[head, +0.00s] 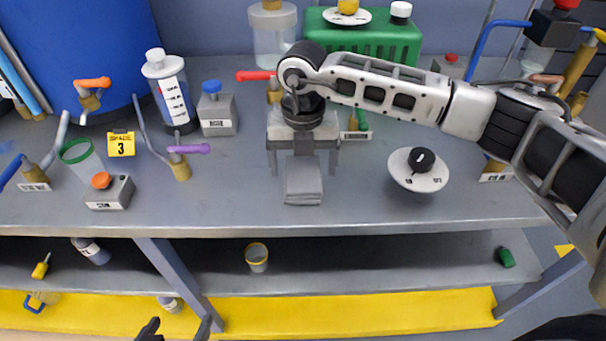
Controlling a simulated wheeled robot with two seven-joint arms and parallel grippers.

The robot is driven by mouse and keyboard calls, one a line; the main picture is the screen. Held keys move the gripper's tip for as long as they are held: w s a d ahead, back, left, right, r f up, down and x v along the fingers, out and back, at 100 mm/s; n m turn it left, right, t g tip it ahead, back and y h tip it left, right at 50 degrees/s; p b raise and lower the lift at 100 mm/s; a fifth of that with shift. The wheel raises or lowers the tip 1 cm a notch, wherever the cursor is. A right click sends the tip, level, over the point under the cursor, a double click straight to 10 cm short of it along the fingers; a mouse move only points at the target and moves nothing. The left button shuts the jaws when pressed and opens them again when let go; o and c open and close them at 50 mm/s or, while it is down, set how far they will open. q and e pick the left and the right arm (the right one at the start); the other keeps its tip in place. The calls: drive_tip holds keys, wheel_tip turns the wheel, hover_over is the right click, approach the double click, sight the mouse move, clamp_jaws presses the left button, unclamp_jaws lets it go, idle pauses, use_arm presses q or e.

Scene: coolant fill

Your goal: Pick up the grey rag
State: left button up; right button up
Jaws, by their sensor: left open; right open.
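The grey rag (303,188) is a folded, flat-looking cloth near the front edge of the grey bench (240,205). My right gripper (304,168) reaches in from the right and points down over the rag's back part. Its fingers are spread to either side of the rag, and I see no finger closed on it. The gripper body hides the back end of the rag; whether the fingers touch the bench I cannot tell. My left gripper (178,328) shows only its fingertips at the bottom edge, open and empty, well below the bench top.
A round dial (420,170) sits right of the rag. A green canister (385,45) is behind. The bench front around the rag is clear.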

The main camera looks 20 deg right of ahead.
drive_tip(key=shift+f, duration=0.45)
drive_tip(key=shift+c, duration=0.4)
drive_tip(key=c, duration=1)
drive_tip(key=shift+r, duration=0.6)
drive_tip(key=s+a+r, duration=0.1)
drive_tip(key=a+r, duration=0.3)
drive_tip(key=s+a+r+b, duration=0.1)
drive_tip(key=s+a+r, duration=0.1)
drive_tip(key=a+r, duration=0.2)
drive_tip(key=s+a+r+b, duration=0.1)
drive_tip(key=s+a+r, duration=0.1)
drive_tip(key=a+r, duration=0.2)
drive_tip(key=shift+s+a, duration=0.25)
drive_tip(key=shift+a, duration=0.2)
